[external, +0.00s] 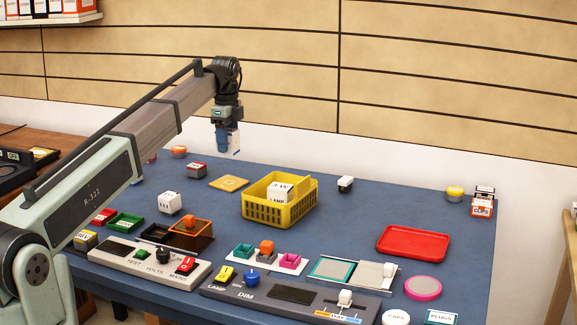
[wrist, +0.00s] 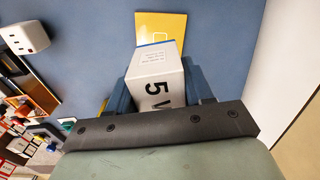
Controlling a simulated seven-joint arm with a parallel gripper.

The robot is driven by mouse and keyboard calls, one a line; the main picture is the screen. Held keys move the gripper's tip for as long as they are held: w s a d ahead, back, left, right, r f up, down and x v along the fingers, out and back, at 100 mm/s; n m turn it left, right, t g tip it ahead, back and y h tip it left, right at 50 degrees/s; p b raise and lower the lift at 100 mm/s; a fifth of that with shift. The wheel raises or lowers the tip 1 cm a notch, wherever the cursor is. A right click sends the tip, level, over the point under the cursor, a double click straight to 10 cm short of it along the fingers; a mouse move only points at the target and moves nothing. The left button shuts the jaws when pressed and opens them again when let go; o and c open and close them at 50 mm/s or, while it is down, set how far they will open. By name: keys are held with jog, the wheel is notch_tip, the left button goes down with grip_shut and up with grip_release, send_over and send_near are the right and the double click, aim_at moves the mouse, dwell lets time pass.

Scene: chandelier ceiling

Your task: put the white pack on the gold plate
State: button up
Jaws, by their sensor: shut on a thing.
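The white pack (wrist: 158,72), with dark "5" lettering and a blue edge, is between the two blue fingers of my gripper (wrist: 160,88) in the wrist view. In the external view my gripper (external: 228,138) is shut on it above the back left of the blue table, and only a small part of the white pack (external: 236,142) shows. The flat gold plate (external: 229,184) lies on the table below my gripper, apart from the pack. In the wrist view the gold plate (wrist: 162,26) shows beyond the pack, partly hidden by it.
A yellow basket (external: 280,212) holding a white lamp box stands right of the plate. A white cube (external: 168,203) and a red-and-grey block (external: 197,170) are left of the plate. Control panels and small trays fill the front. A red tray (external: 412,243) lies at right.

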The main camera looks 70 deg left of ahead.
jog(key=shift+f, duration=4.35)
jog(key=shift+f, duration=0.1)
jog(key=o, duration=1)
jog(key=shift+o, duration=0.2)
notch_tip(320, 180, up, 12)
jog(key=shift+r, duration=0.1)
